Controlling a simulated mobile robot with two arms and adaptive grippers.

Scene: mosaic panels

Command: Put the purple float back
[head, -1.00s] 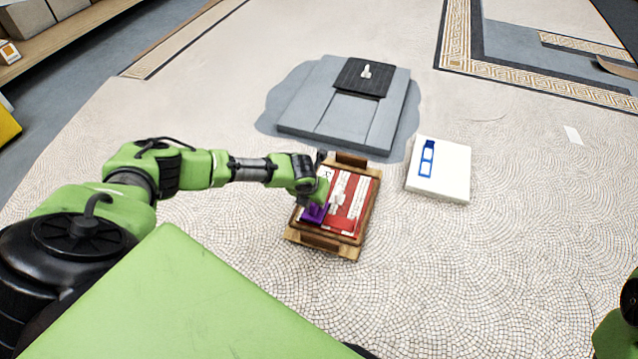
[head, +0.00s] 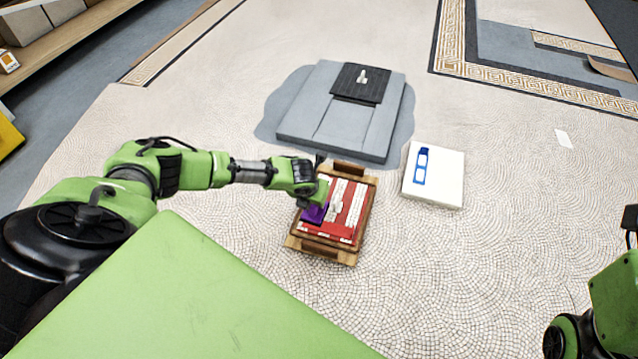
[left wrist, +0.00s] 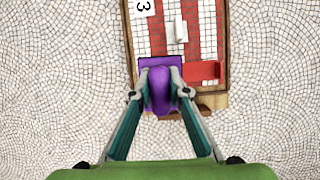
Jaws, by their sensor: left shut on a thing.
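The purple float (head: 313,214) has a flat plate and a raised rounded handle. It is at the near-left part of the wooden tray (head: 322,256), over the red and white mosaic panel (head: 353,207). My left gripper (head: 322,192) is shut on its handle. In the left wrist view the float (left wrist: 175,62) is between the fingertips of the gripper (left wrist: 160,93), over the tray's corner. I cannot tell whether its plate rests on the panel. My right arm shows at the right edge, but its gripper is out of view.
A white board with a blue mark (head: 449,178) lies to the right of the tray. Behind the tray is a grey slab (head: 325,122) with a black panel (head: 348,78) on it. Open mosaic floor surrounds the tray.

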